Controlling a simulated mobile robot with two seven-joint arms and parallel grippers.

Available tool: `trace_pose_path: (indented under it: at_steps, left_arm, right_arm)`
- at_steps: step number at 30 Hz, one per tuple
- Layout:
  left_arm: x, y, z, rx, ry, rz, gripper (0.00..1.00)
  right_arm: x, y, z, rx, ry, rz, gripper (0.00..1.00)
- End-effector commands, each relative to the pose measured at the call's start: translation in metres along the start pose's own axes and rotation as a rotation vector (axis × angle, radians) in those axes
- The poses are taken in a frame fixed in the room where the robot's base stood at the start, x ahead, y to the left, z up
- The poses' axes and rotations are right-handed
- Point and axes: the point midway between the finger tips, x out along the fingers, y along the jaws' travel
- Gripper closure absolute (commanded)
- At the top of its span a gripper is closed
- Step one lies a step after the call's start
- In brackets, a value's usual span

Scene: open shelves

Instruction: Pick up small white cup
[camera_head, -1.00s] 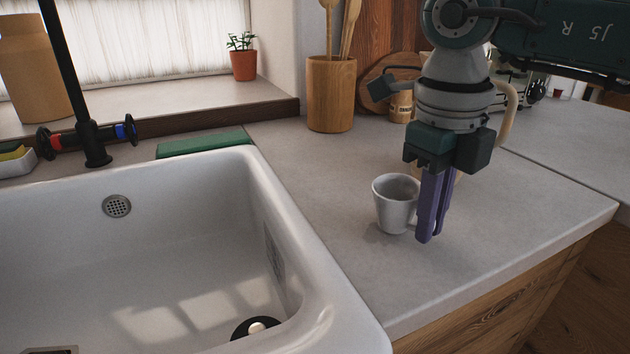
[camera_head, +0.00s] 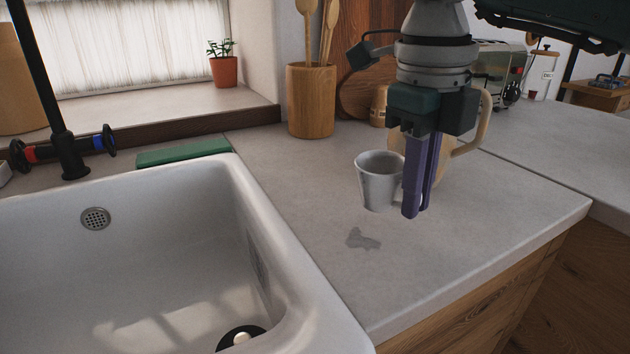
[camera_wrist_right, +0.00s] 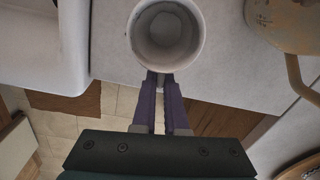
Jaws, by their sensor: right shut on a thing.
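The small white cup (camera_head: 378,185) is upright and held just above the counter, with its shadow on the counter separated below it. My right gripper (camera_head: 414,214) points down at the cup's right side, with its purple fingers shut on the cup's handle, which they mostly hide. In the right wrist view the cup (camera_wrist_right: 150,62) shows its open, empty inside, and the fingertips (camera_wrist_right: 160,78) meet at its handle. My left gripper is not in view.
The white sink (camera_head: 215,190) lies to the left. A beige jug (camera_head: 484,112) stands behind my right gripper. A wooden utensil holder (camera_head: 311,100) and a toaster (camera_head: 498,68) stand farther back. The counter (camera_head: 470,225) is clear at front and right.

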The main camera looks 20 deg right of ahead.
Motion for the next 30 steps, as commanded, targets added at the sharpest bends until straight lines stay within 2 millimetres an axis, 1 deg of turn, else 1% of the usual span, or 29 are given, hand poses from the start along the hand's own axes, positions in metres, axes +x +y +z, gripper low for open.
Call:
trace_pose_path:
  at_steps: [1,18,23,24,30]
  left_arm:
    - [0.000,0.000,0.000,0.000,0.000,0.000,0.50]
    - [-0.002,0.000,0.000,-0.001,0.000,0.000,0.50]
    - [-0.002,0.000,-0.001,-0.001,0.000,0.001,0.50]
    - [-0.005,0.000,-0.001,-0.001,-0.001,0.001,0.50]
    - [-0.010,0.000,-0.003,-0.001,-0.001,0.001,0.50]
  right_arm:
    - [-0.008,-0.001,0.001,0.000,-0.005,-0.001,1.00]
    - [-0.085,-0.006,0.001,-0.001,-0.005,0.000,1.00]
    - [-0.105,-0.008,0.001,-0.001,-0.003,-0.001,1.00]
    - [-0.111,-0.008,0.001,0.000,-0.003,-0.002,1.00]
    - [-0.130,-0.010,0.000,-0.001,-0.003,-0.002,1.00]
